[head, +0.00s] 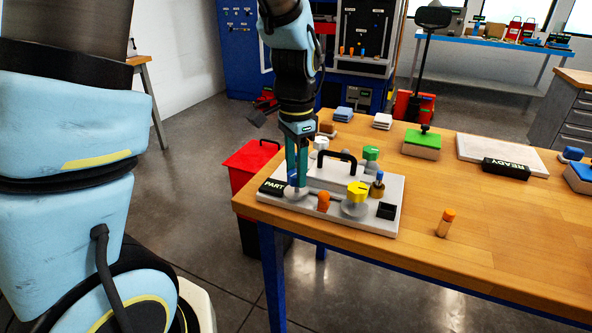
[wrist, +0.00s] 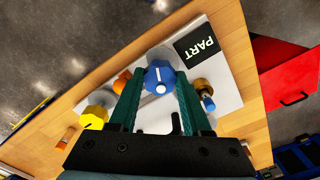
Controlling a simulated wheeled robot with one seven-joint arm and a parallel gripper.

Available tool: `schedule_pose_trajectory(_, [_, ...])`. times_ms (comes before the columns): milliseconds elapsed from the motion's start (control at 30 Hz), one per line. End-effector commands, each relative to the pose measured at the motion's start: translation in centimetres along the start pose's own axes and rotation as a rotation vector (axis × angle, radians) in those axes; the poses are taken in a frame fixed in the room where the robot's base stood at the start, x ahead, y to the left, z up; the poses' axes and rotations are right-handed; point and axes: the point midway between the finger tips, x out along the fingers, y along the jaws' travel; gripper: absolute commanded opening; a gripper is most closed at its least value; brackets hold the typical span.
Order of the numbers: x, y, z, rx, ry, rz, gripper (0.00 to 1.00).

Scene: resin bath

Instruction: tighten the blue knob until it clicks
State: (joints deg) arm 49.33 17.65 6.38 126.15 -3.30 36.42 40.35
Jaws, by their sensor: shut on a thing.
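The blue knob (wrist: 160,78) has a white line and dot on its top and stands on the grey fixture plate (head: 391,191). It shows in the head view (head: 293,178) at the plate's left side, mostly covered by the fingers. My gripper (head: 297,170) points down over it. In the wrist view the green fingers of my gripper (wrist: 160,90) lie on either side of the knob, shut on it. The fingers hide the knob's sides, and the contact itself is hard to see.
On the plate are a yellow knob (head: 357,192), an orange knob (head: 323,201), a green knob (head: 371,153), a white knob (head: 321,143), a black handle (head: 336,156) and a PART label (head: 273,187). An orange-capped bottle (head: 446,222) stands to the right. A READY block (head: 506,168) lies farther right.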

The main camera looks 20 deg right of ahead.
Motion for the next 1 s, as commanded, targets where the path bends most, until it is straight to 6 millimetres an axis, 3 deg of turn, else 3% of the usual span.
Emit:
schedule_pose_trajectory(367, [-0.04,-0.02,-0.07,0.071,0.002,-0.002,0.0])
schedule_pose_trajectory(400, [-0.04,-0.02,-0.07,0.07,0.002,-0.002,0.5])
schedule_pose_trajectory(667, [-0.02,-0.02,-0.05,0.069,0.001,-0.001,0.78])
schedule_pose_trajectory(1000, [-0.69,-0.06,-0.11,0.068,0.004,-0.003,0.78])
